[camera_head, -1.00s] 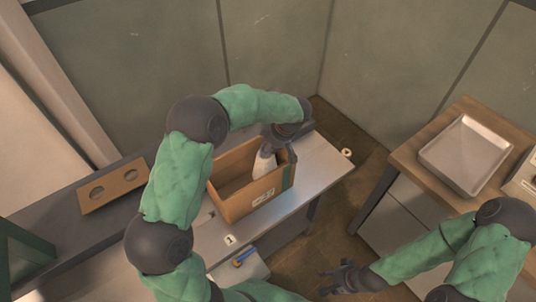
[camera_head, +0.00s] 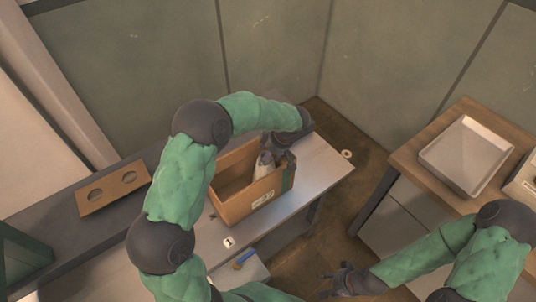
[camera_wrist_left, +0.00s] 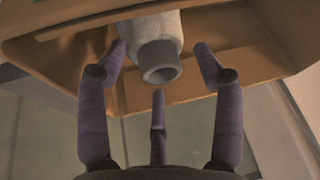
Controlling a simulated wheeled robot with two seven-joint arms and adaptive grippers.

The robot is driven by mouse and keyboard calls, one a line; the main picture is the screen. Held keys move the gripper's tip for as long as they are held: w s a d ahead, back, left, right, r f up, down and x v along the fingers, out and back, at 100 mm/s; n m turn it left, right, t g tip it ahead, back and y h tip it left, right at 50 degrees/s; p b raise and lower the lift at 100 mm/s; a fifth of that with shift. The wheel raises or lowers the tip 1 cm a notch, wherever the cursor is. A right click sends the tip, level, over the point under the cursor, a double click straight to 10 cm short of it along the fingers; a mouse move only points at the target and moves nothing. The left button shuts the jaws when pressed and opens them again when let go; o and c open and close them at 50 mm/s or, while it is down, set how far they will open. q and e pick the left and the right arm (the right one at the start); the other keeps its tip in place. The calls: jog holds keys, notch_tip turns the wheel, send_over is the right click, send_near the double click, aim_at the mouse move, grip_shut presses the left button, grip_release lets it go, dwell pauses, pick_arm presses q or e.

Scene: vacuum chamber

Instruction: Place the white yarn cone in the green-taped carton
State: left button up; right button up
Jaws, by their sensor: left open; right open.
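The white yarn cone (camera_head: 264,170) stands inside the open cardboard carton (camera_head: 232,210), near its right end, and its lower part is hidden by the carton's front wall. Green tape (camera_head: 288,179) shows at the carton's right corner. My left gripper (camera_head: 271,153) is at the cone's top. In the left wrist view, the fingers of my left gripper (camera_wrist_left: 158,65) are spread around the narrow grey-white end of the cone (camera_wrist_left: 155,40), with gaps visible. The carton (camera_wrist_left: 60,45) fills the area behind it. My right gripper (camera_head: 338,281) is open and empty at the lower right, away from the carton.
The carton stands on a grey metal table (camera_head: 325,170). A wooden piece with two holes (camera_head: 112,187) lies to the left. A metal tray (camera_head: 466,155) lies on the right-hand bench. A roll of tape (camera_head: 347,154) is near the table's right corner. A blue-and-yellow item (camera_head: 243,259) lies in front.

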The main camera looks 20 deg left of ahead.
pick_arm(q)
jog(key=p+v, duration=0.2)
jog(key=v, duration=1)
jog(key=shift+s, duration=0.1)
